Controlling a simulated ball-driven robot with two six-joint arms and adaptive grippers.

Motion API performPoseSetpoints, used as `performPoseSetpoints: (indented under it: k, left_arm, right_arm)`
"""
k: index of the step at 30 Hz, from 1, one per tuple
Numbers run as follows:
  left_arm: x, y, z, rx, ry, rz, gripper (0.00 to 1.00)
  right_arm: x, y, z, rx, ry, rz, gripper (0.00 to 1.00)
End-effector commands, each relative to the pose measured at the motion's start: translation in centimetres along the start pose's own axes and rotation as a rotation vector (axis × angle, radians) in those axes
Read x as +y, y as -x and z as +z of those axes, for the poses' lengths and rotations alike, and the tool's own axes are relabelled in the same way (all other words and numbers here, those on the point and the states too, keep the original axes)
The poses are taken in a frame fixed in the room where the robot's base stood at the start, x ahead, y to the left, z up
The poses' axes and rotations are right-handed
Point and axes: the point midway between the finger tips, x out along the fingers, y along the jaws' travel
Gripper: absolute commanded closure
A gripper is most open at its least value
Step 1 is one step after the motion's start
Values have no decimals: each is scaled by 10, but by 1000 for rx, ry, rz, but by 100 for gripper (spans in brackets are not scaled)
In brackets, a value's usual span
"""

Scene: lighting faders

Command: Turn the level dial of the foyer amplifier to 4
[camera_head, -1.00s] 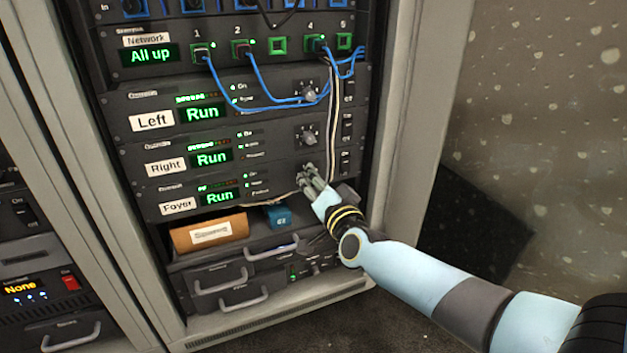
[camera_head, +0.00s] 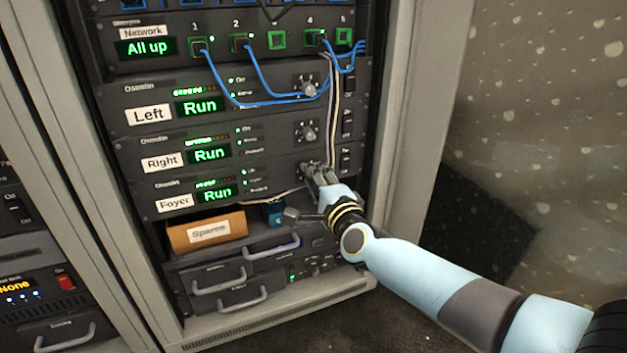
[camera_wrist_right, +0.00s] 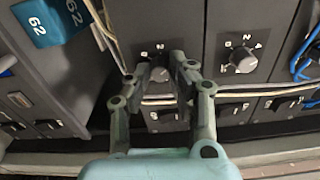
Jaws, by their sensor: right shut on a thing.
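The foyer amplifier (camera_head: 265,179) is the lowest of the rack's three similar units, with a white "Foyer" label (camera_head: 174,201) and a green "Run" display (camera_head: 217,194). My right gripper (camera_head: 312,171) is at the right part of its front and hides its level dial in the head view. In the right wrist view, the dial (camera_wrist_right: 160,76) is a round grey knob between the fingers of my right gripper (camera_wrist_right: 160,70), which is shut on it. Some scale marks show above the knob, but its pointer setting cannot be read. My left gripper is out of view.
The right amplifier's dial (camera_head: 308,134) is just above my gripper. Pale cables (camera_head: 333,110) hang beside the dials, and blue cables (camera_head: 262,85) cross higher up. An orange "Spares" box (camera_head: 207,232) and a blue box (camera_head: 273,213) stand on the shelf below.

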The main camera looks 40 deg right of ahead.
Motion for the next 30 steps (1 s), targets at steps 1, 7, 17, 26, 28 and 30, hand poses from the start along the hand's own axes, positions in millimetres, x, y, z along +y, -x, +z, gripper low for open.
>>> performPoseSetpoints:
  k: [1,7,17,26,28,30]
  left_arm:
    - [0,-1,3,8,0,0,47]
    - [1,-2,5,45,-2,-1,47]
    - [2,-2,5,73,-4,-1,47]
    - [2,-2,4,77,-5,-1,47]
    - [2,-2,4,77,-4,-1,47]
    - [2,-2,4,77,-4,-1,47]
  right_arm:
    - [3,1,-1,0,-31,4,100]
    - [3,1,-1,1,-136,4,100]
    - [3,1,-1,1,-209,4,100]
    - [2,1,-1,1,-213,4,100]
    - [2,1,-1,1,-213,4,100]
    - [2,1,-1,1,-213,4,74]
